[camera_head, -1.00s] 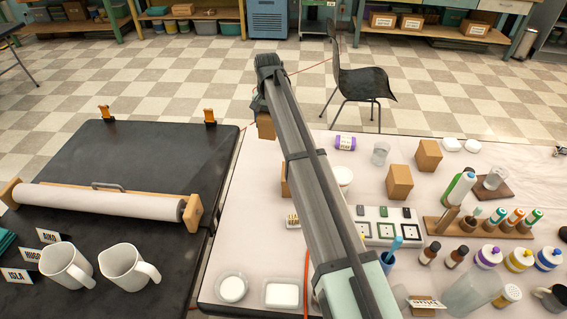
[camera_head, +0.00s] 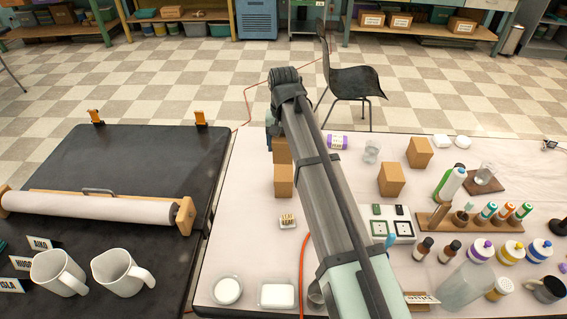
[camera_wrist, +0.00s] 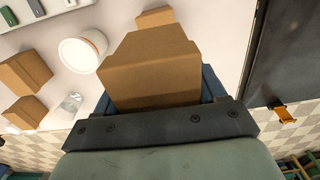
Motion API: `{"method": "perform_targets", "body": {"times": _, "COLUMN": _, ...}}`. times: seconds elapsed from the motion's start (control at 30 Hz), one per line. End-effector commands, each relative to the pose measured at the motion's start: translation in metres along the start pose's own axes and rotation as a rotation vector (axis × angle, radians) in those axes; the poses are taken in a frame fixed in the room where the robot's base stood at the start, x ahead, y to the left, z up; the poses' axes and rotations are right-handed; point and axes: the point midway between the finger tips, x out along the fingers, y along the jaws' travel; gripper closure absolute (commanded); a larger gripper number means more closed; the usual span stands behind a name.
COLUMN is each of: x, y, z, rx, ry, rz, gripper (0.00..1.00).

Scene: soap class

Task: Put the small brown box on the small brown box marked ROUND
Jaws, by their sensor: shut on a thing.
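My gripper (camera_head: 274,128) is shut on a small brown box (camera_head: 282,151), partly hidden behind the arm; it fills the middle of the wrist view (camera_wrist: 150,72). Another small brown box (camera_head: 284,181) stands on the white table just nearer the camera than the held one; it also shows beyond the held box in the wrist view (camera_wrist: 156,17). Two more small brown boxes, one behind (camera_head: 419,152) and one in front (camera_head: 391,179), stand to the right of the arm. I cannot read the mark ROUND on any box.
A purple-wrapped roll (camera_head: 337,142) and a clear glass (camera_head: 372,151) stand right of the arm. A white cup (camera_wrist: 83,50) shows in the wrist view. A small lettered block (camera_head: 287,221) lies in front of the near box.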

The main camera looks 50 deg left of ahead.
Motion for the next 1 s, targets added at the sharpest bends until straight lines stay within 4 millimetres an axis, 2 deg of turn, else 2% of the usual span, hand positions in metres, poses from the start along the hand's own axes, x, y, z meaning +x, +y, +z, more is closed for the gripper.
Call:
{"method": "perform_targets", "body": {"times": 0.13, "x": 0.025, "y": 0.000, "z": 0.001, "rx": 0.001, "ry": -0.001, "rz": 0.000, "gripper": 0.68}}
{"method": "perform_targets", "body": {"times": 0.37, "x": 0.042, "y": 0.000, "z": 0.000, "rx": 0.001, "ry": -0.001, "rz": 0.000, "gripper": 0.68}}
{"method": "perform_targets", "body": {"times": 0.6, "x": 0.069, "y": 0.000, "z": 0.000, "rx": 0.001, "ry": -0.001, "rz": 0.000, "gripper": 0.68}}
{"method": "perform_targets", "body": {"times": 1.0, "x": 0.074, "y": 0.000, "z": 0.000, "rx": 0.001, "ry": 0.001, "rz": 0.000, "gripper": 0.68}}
